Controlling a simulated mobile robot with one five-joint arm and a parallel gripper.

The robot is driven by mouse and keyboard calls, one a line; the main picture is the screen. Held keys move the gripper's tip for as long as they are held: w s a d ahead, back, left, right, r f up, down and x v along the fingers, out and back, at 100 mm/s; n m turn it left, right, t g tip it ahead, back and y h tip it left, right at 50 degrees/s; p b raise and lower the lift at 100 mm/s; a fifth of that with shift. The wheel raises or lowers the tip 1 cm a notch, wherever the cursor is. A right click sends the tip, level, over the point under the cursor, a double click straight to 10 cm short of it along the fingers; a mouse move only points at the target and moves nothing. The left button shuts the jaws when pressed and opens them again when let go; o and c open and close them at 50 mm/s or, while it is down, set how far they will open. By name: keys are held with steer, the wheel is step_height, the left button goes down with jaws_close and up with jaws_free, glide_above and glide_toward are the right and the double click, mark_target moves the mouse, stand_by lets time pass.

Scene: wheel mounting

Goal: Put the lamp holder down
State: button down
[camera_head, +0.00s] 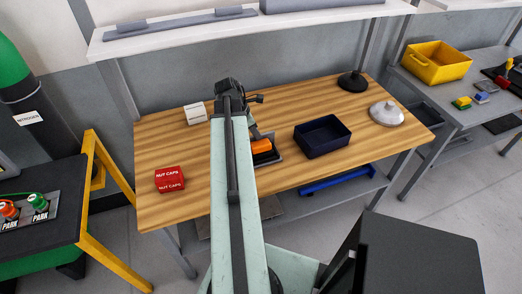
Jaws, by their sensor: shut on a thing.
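My gripper (240,96) is at the far end of my pale green arm, above the back part of the wooden table (330,100). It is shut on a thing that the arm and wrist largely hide. I take this to be the lamp holder, but its shape cannot be made out. I cannot tell how high it is above the table or whether it touches it.
A red nut caps box (170,180), a white box (195,113), a dark tray with an orange item (262,146), a dark blue bin (322,136), a black round base (352,81) and a white dome (386,113) stand on the table. Bare wood lies between them.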

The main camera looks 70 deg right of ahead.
steer(key=shift+a+f, duration=0.1)
stand_by(0.7)
step_height(320, 180, up, 10)
steer(key=p, duration=1)
steer(key=shift+w, duration=0.1)
